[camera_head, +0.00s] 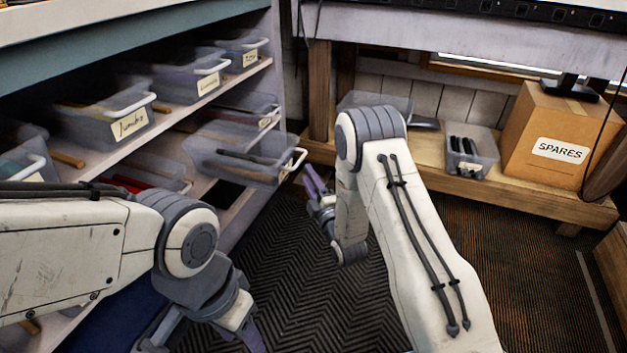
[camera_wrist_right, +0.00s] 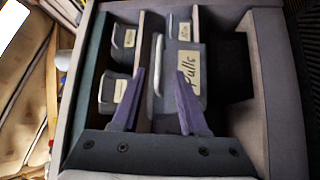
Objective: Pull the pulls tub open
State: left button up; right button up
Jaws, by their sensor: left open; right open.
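The clear pulls tub (camera_head: 240,157) sits on the middle shelf, jutting out past the shelf's front edge with its pale handle facing right. In the right wrist view its "Pulls" label (camera_wrist_right: 190,72) and the upright-looking handle bar (camera_wrist_right: 157,66) show. My right gripper (camera_head: 313,183) is open just to the right of and below the handle. In the right wrist view the handle bar appears between the purple fingertips of the right gripper (camera_wrist_right: 161,75); I cannot tell whether they touch it. My left gripper (camera_head: 207,335) is low at the left, open and away from the tub.
Other labelled tubs, such as the Jumbo tub (camera_head: 103,117), fill the shelves at left. A dark empty space is beside the pulls tub. A SPARES box (camera_head: 553,137) and a small bin (camera_head: 467,157) stand on the low wooden bench. The dark floor between is clear.

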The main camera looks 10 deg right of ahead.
jog(key=shift+p+v, duration=0.3)
jog(key=shift+v, duration=1.3)
